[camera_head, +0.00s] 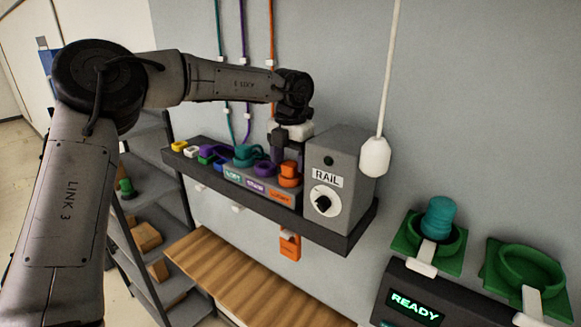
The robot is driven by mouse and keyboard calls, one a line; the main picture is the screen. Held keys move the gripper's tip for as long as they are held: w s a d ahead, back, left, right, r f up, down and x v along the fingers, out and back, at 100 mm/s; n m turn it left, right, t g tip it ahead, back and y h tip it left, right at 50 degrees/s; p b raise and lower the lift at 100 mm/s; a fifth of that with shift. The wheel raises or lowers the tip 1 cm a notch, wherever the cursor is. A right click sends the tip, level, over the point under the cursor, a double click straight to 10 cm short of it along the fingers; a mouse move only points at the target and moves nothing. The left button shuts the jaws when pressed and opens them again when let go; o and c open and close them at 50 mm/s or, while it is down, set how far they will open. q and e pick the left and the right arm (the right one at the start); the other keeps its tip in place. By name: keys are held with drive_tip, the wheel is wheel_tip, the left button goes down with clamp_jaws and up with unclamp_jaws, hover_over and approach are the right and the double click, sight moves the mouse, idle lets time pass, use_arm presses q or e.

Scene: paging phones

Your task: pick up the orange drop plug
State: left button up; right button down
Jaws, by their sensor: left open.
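The orange drop plug (289,171) appears to be the orange piece at the right end of a labelled three-part holder on the dark wall shelf. A teal piece (246,154) and a purple piece (265,168) sit to its left in the same row. My left gripper (287,153) points down directly over the orange piece, its fingers close to it. It is open; whether the fingers touch the piece cannot be told. The arm's wrist hides part of the space behind. My right gripper is not in view.
A grey RAIL box (339,175) with a knob stands just right of the orange piece. A white pendant on a cord (375,157) hangs in front. An orange object (290,244) hangs below the shelf (333,239). A wooden bench (235,280) lies below.

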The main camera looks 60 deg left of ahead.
use_arm(q)
drive_tip(key=shift+f, duration=0.95)
drive_tip(key=shift+c, duration=0.5)
drive_tip(key=c, duration=0.9)
